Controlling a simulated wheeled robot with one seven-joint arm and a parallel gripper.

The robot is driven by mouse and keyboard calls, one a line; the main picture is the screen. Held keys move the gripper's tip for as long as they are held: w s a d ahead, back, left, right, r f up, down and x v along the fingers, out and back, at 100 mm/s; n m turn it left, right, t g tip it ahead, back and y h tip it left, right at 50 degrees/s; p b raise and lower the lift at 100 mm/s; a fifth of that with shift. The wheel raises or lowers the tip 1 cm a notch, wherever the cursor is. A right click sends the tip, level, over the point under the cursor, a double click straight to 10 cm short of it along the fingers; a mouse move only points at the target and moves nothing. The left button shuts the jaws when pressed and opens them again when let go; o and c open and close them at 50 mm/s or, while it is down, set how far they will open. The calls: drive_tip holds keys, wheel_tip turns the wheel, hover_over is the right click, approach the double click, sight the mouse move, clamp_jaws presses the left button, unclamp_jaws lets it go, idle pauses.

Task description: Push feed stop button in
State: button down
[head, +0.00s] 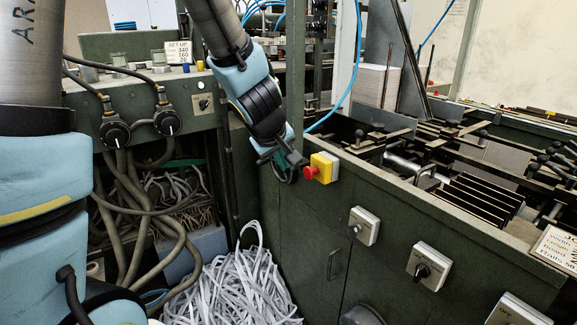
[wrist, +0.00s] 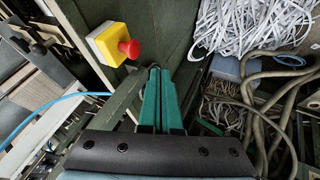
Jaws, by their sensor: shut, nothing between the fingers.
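The feed stop button is a red mushroom knob (head: 311,173) on a yellow box (head: 325,167), fixed near the top edge of the green machine front. In the wrist view the red knob (wrist: 130,48) and its yellow box (wrist: 106,43) are at the upper left. My gripper (head: 296,161) is just left of the knob in the head view, apart from it as far as I can see. In the wrist view the green fingers of my gripper (wrist: 161,78) are shut and empty, with their tips below and right of the knob.
Grey switch boxes (head: 364,226) and (head: 428,266) sit lower right on the front panel. A pile of paper strips (head: 235,290) lies on the floor below. Thick cables (head: 122,215) hang at the left. A blue hose (head: 350,80) runs down behind my arm.

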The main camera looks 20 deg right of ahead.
sight(310, 172)
drive_tip(key=w+d+f, duration=0.4)
drive_tip(key=d+f, duration=0.2)
drive_tip(key=shift+w+d, duration=0.15)
drive_tip(key=shift+d, duration=0.25)
drive_tip(key=shift+d+p, duration=0.1)
drive_tip(key=shift+p, duration=0.2)
